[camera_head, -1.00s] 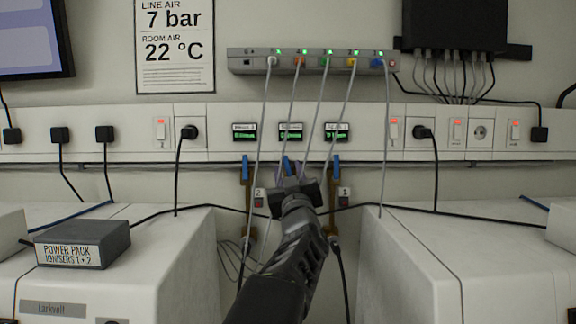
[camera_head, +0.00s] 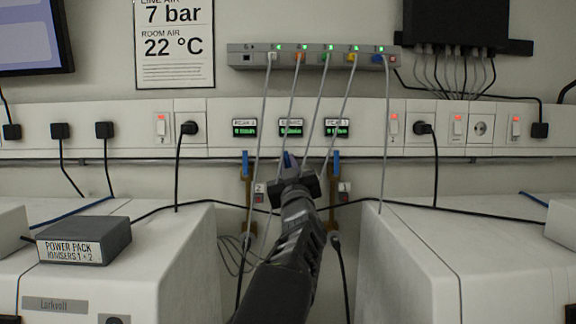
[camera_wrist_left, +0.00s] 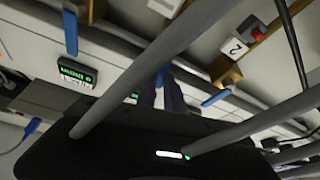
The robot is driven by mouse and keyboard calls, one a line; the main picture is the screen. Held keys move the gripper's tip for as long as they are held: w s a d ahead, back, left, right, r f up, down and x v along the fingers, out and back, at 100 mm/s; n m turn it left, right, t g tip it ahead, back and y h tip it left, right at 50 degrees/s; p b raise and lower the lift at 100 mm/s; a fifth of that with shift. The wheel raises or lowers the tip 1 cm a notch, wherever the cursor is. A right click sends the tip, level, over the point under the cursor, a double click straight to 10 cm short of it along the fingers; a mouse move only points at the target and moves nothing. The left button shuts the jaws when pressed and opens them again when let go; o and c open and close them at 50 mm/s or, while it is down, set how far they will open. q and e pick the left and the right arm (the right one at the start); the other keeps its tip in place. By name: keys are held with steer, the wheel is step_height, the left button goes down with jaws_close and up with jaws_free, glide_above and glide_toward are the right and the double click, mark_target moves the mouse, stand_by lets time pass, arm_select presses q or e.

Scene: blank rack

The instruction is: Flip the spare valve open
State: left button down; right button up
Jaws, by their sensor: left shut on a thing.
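Below the wall rail are blue valve levers. The middle lever (camera_head: 288,160) is under the middle green display (camera_head: 291,128), whose text is too small to read surely. My left gripper (camera_head: 290,172) is shut on this lever, and the gripper and arm hide most of the valve. In the left wrist view, the blue lever (camera_wrist_left: 162,75) shows between the fingertips (camera_wrist_left: 168,92). The left lever (camera_head: 245,164) and right lever (camera_head: 336,163) hang upright on brass-coloured fittings at either side, apart from the gripper. My right gripper is not in view.
Thin grey cables (camera_head: 321,110) hang from the grey hub (camera_head: 310,60) in front of the valves and close to my gripper. White cabinets stand left (camera_head: 170,255) and right (camera_head: 410,260), with a gap between them. A power pack (camera_head: 85,240) sits on the left one.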

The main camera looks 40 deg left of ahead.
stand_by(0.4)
arm_select(q)
steer(key=m, duration=0.1)
steer(key=m+t+h+b, duration=0.1)
steer(key=shift+w+d+f+m+b, duration=0.15)
steer(key=shift+m+b, duration=0.15)
steer(key=shift+m, duration=0.7)
steer(key=shift+w+d+m+t+h, duration=0.15)
steer(key=shift+m+t+h, duration=0.15)
steer(key=shift+t, duration=0.1)
steer(key=c, duration=1.4)
jaws_free()
steer(key=shift+r, duration=0.2)
steer(key=shift+c, duration=0.2)
steer(key=b+v, duration=0.3)
steer(key=v, duration=0.4)
steer(key=shift+s+d+b, duration=0.25)
steer(key=shift+s+b, duration=0.05)
steer(key=shift+b, duration=0.1)
